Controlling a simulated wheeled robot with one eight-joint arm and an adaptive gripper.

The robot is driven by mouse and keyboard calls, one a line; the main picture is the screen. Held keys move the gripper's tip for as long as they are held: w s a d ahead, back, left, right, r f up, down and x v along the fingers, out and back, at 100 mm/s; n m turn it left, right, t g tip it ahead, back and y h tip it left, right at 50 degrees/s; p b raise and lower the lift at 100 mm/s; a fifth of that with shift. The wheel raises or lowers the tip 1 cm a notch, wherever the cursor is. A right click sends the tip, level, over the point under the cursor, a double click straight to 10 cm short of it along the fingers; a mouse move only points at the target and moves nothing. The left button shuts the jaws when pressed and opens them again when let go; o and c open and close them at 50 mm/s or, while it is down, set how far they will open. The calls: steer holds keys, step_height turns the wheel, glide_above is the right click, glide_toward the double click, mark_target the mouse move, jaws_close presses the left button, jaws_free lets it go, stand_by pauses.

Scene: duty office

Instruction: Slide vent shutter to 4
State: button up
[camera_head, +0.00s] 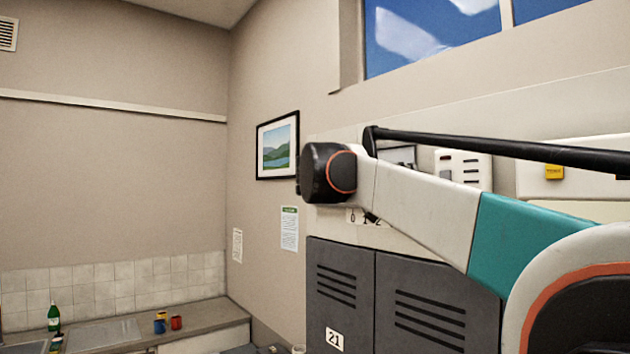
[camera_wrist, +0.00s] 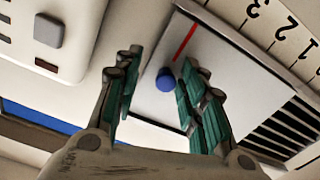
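The vent shutter is a pale grey plate (camera_wrist: 222,72) with a round blue knob (camera_wrist: 165,80) and a red line (camera_wrist: 185,43) in the wrist view. A number scale (camera_wrist: 275,35) showing 1, 2 and 3 runs along its upper right side; 4 is not in view. Dark vent slots (camera_wrist: 272,132) show at the plate's lower right. My gripper (camera_wrist: 157,62) is open, its green-padded fingers apart, with the knob appearing between them. I cannot tell whether either finger touches it. In the head view, part of the scale (camera_head: 364,217) shows below my arm; the gripper is hidden.
A white box with grey buttons (camera_wrist: 62,30) is close to the left finger in the wrist view. Grey lockers (camera_head: 340,285) stand below the vent wall in the head view. A framed picture (camera_head: 277,146) hangs left of my arm. A counter (camera_head: 130,332) is far left.

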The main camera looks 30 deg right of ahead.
steer(key=shift+w, duration=0.2)
steer(key=s+a, duration=0.1)
steer(key=a, duration=1.1)
steer(key=shift+s, duration=0.15)
steer(key=s+a+f+n+t+y+b, duration=0.1)
steer(key=s+a+f+n+y+b, duration=0.3)
steer(key=f, duration=1)
steer(key=a+f+n+t+y+b, duration=0.1)
steer(key=f+b, duration=0.6)
steer(key=f, duration=0.6)
steer(key=s+a+f+n+t+y+b, duration=0.1)
steer(key=s+a+f+n+y+b, duration=0.3)
steer(key=f, duration=1)
steer(key=s+a+f+n+t+y+b, duration=0.1)
steer(key=a+f+b, duration=0.4)
steer(key=f, duration=0.9)
steer(key=s+a+f+n+t+y+b, duration=0.1)
steer(key=s+a+f+n+y+b, duration=0.1)
steer(key=a+f+y+b, duration=0.3)
steer(key=s+a+f+n+t+y+b, duration=0.1)
steer(key=a+f+b, duration=0.6)
steer(key=f, duration=1.8)
steer(key=s+n+y+b, duration=0.1)
steer(key=s+y+b, duration=0.1)
steer(key=s+b, duration=0.1)
steer(key=shift+b, duration=0.45)
